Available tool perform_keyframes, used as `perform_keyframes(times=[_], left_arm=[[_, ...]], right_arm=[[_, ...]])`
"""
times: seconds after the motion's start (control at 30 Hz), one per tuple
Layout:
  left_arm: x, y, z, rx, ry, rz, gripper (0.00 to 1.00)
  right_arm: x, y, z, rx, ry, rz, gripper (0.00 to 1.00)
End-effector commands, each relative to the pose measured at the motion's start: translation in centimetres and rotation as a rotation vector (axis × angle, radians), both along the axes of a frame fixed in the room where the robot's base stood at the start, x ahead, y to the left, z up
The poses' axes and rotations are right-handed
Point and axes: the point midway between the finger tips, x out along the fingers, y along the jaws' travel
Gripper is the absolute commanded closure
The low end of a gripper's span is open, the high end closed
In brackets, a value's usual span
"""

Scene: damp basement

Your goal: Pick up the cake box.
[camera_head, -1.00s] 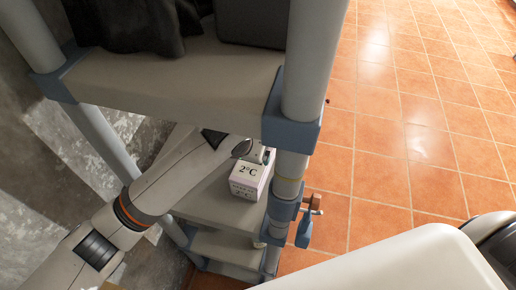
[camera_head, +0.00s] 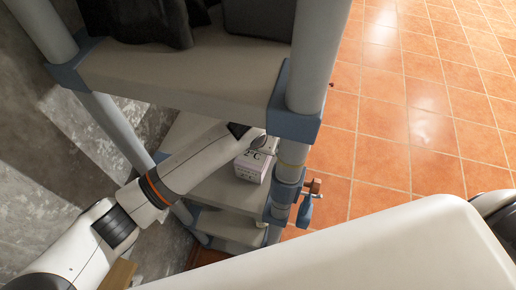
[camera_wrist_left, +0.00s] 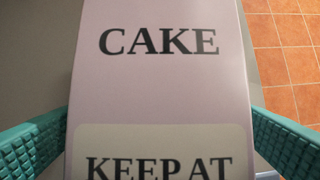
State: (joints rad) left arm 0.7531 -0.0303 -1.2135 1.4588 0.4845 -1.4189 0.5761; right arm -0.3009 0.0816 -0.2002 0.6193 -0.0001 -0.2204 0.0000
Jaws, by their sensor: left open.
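The cake box (camera_head: 250,170) is a small pale pink carton with a "2°C" label. It stands on a lower shelf (camera_head: 213,192) of a grey rack, close to a front post. My left gripper (camera_head: 262,143) is at the box's upper edge, and the arm hides part of the box. In the left wrist view the box (camera_wrist_left: 160,72) fills the middle, with "CAKE" and "KEEP AT" readable. The two green fingers of the left gripper (camera_wrist_left: 160,115) are open, one on each side of the box. I cannot tell whether they touch it. My right gripper is out of view.
An upper shelf (camera_head: 180,75) with dark objects overhangs the box. A thick grey post (camera_head: 320,50) with blue joints stands just right of the box. A blue and brown item (camera_head: 306,205) is at the post. Tiled floor (camera_head: 400,110) lies open to the right.

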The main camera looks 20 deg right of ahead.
Motion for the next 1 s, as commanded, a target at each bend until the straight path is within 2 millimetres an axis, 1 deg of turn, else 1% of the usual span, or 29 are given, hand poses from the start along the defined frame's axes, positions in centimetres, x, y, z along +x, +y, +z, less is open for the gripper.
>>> perform_keyframes(times=[0.07, 0.1, 0.17, 0.2, 0.43, 0.77, 0.87, 1.0], left_arm=[[0.0, 0.0, 0.0, 0.000, 0.000, 0.000, 0.09], [0.0, 0.0, 0.0, 0.000, 0.000, 0.000, 0.15], [0.0, 0.0, 0.0, 0.000, 0.000, 0.000, 0.25], [0.0, 0.0, 0.0, 0.000, 0.000, 0.000, 0.32], [0.0, 0.0, 0.1, -0.001, -0.001, 0.000, 0.69], [0.1, -0.1, 0.4, -0.005, -0.003, -0.001, 0.70], [0.1, -0.1, 1.0, -0.005, -0.004, -0.001, 0.70], [0.1, -0.2, 2.7, -0.007, -0.005, -0.001, 0.70]], right_arm=[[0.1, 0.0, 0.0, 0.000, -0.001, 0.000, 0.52], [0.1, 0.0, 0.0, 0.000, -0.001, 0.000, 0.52], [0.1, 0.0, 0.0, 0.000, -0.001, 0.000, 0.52], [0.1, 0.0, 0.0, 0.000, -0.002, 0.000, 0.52], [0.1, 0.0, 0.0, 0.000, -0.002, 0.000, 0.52], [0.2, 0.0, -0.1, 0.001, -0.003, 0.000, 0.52], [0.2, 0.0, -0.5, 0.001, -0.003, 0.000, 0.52], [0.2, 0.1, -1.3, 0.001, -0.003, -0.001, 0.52]])
